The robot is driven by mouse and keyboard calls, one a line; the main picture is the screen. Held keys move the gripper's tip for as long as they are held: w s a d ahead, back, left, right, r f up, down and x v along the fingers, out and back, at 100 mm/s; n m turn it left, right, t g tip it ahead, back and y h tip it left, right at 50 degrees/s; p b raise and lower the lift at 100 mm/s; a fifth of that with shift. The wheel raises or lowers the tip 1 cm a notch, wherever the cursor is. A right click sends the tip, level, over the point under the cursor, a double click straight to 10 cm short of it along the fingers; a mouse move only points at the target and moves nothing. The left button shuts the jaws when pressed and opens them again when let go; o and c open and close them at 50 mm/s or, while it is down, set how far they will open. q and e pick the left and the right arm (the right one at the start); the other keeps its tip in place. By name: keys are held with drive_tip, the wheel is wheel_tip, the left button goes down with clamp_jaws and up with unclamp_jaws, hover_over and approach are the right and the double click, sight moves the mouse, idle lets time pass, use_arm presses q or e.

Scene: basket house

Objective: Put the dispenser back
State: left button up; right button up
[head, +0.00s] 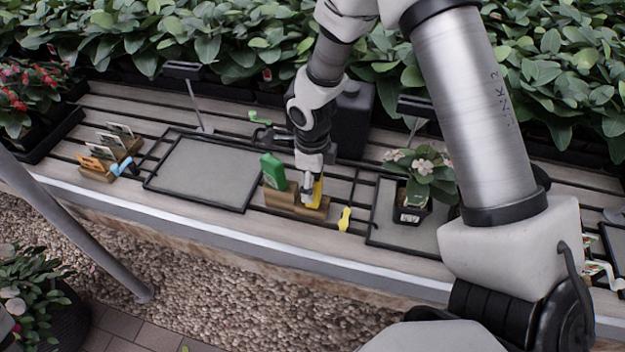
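My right gripper (312,188) points down over a wooden holder (283,206) on the slatted bench. A yellow upright item (318,191), which may be the dispenser, shows at its fingertips over the right part of the holder. The fingers partly hide this item, and I cannot tell whether they grip it or whether it is seated in the holder. A green bottle-like container (273,171) stands in the left part of the holder, just left of the gripper. A small yellow-headed item (345,218) is right of the holder. My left gripper is not in view.
A grey tray mat (205,172) lies empty left of the holder. A potted pink-white flower (412,212) stands on another mat at right. Seed packets (103,158) stand at far left. A dark canister (354,118) and lamps stand behind. Dense foliage lines the back.

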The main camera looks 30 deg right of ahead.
drive_tip(key=shift+r, duration=0.15)
wheel_tip(320, 180, up, 7)
drive_tip(key=shift+r, duration=0.15)
